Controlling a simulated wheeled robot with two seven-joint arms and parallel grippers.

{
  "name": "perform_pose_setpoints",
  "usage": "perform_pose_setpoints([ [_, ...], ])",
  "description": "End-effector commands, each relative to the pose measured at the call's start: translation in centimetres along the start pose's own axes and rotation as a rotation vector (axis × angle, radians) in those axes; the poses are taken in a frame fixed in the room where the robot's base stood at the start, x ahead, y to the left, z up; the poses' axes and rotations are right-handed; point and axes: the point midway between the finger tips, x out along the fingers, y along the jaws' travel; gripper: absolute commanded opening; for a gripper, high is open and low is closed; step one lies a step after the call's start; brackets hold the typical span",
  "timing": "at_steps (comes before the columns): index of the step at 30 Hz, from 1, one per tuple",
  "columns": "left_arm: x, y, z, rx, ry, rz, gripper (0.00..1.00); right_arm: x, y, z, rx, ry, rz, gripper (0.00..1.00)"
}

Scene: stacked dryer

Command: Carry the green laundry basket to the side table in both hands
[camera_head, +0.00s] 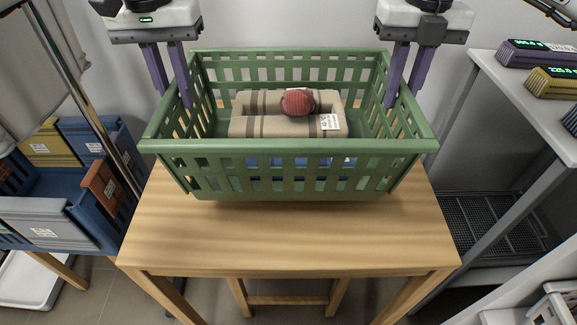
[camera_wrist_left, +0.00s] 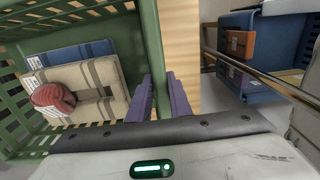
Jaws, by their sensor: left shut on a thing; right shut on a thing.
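The green laundry basket (camera_head: 290,182) is upright over the wooden side table (camera_head: 290,235), toward its back; I cannot tell whether its base touches the top. Inside it lie a folded striped beige towel (camera_head: 260,125) and a red ball-like bundle (camera_head: 297,102). My left gripper (camera_head: 172,98) is shut on the basket's left rim, and my right gripper (camera_head: 402,98) is shut on its right rim. In the left wrist view, the left fingers (camera_wrist_left: 163,97) close over the green basket wall (camera_wrist_left: 153,40), and a blue folded item (camera_wrist_left: 72,56) also shows inside.
At left, a blue crate (camera_head: 50,215) holds folded items, with a metal rail and a hanging cloth near it. At right, a grey shelf (camera_head: 520,105) carries several boxes with green displays. The table's front part is bare.

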Motion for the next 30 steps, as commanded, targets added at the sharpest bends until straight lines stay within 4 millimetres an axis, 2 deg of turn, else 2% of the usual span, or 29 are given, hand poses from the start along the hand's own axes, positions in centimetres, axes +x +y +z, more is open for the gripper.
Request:
perform_pose_setpoints([
  [14,0.2,0.0,0.0,0.000,0.002,-0.004,0.00,0.2,0.0,0.0,-0.001,-0.003,-0.004,0.00],
  [30,3.1,0.0,0.0,0.000,0.002,-0.004,0.00,3.1,0.0,0.0,-0.001,-0.003,-0.004,0.00],
])
